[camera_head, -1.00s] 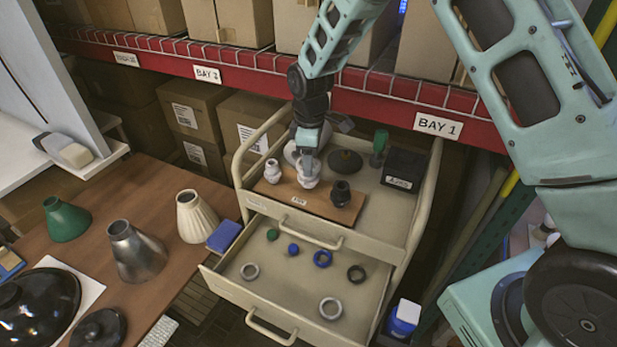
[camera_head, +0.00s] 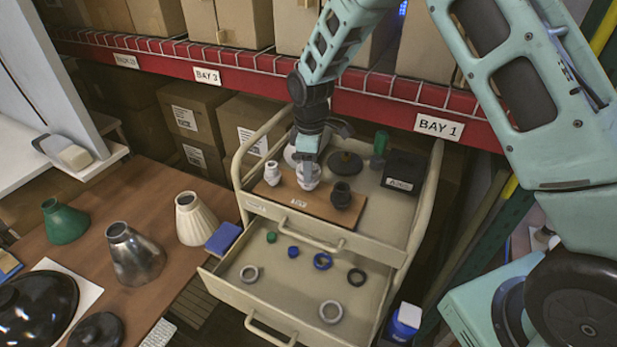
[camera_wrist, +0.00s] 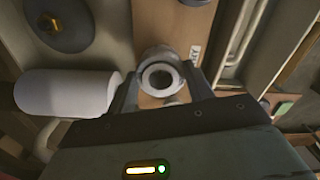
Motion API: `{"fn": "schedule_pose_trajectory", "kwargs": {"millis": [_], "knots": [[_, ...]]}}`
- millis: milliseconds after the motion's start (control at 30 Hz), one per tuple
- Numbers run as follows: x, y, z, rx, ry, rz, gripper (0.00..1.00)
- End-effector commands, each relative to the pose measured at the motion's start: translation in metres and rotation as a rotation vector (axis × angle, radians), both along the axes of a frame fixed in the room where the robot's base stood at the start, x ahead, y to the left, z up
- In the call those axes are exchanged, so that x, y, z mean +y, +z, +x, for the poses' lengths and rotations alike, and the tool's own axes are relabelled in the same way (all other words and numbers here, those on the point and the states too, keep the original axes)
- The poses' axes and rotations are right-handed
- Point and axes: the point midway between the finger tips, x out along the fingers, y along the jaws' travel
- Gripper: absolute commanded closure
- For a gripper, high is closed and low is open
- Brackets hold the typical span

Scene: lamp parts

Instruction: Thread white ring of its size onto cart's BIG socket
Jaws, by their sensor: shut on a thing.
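The cart (camera_head: 405,215) carries a wooden board (camera_head: 270,192) with three sockets in a row. A small white socket (camera_head: 272,174) stands at its left and a black socket (camera_head: 341,195) at its right. A white socket (camera_head: 308,183) stands in the middle, directly under my gripper (camera_head: 308,164). In the wrist view my gripper (camera_wrist: 160,85) has its fingers against both sides of a white ring (camera_wrist: 158,64), at the middle socket's top. Ring and socket look alike, so how far the ring is seated cannot be told. Fingers cover part of both.
A black dome (camera_head: 345,162), a dark box (camera_head: 404,172) and a white rounded part (camera_wrist: 65,93) stand near the board.

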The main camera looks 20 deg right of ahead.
Motion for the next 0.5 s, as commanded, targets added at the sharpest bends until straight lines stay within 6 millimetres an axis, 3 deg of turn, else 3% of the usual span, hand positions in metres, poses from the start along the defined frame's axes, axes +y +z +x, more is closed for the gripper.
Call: {"fn": "schedule_pose_trajectory", "kwargs": {"millis": [500], "knots": [[0.0000, -0.0057, 0.0001, 0.000, 0.000, 0.000, 0.70]]}}
